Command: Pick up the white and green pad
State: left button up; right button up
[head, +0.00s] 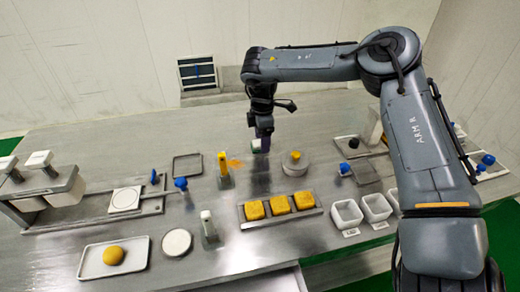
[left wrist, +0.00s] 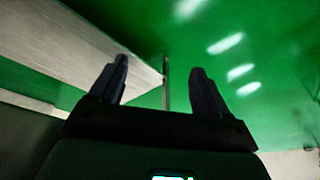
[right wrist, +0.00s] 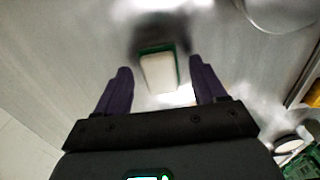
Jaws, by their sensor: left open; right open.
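The white and green pad (right wrist: 158,72) lies on the steel table in the right wrist view, ahead of and between the open fingers of my right gripper (right wrist: 160,88). In the head view the pad (head: 256,149) is a small white and green patch just under the right gripper (head: 262,138), at the table's middle back. I cannot tell whether the fingers touch it. My left gripper (left wrist: 160,82) is open and empty in the left wrist view, over green floor beside a metal edge. It is not in the head view.
A yellow-topped upright tool (head: 223,168) stands left of the pad. A round grey piece with a yellow knob (head: 295,164) is to the right. A tray of yellow blocks (head: 284,217) and white bins (head: 347,214) are nearer. A wire-rimmed tray (head: 187,166) lies left.

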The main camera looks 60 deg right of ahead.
jog(key=shift+f, duration=0.1)
jog(key=shift+c, duration=1.1)
jog(key=c, duration=0.9)
notch_tip(320, 180, up, 28)
jog(key=p, duration=1.1)
jog(key=o, duration=0.4)
jog(key=c, duration=0.3)
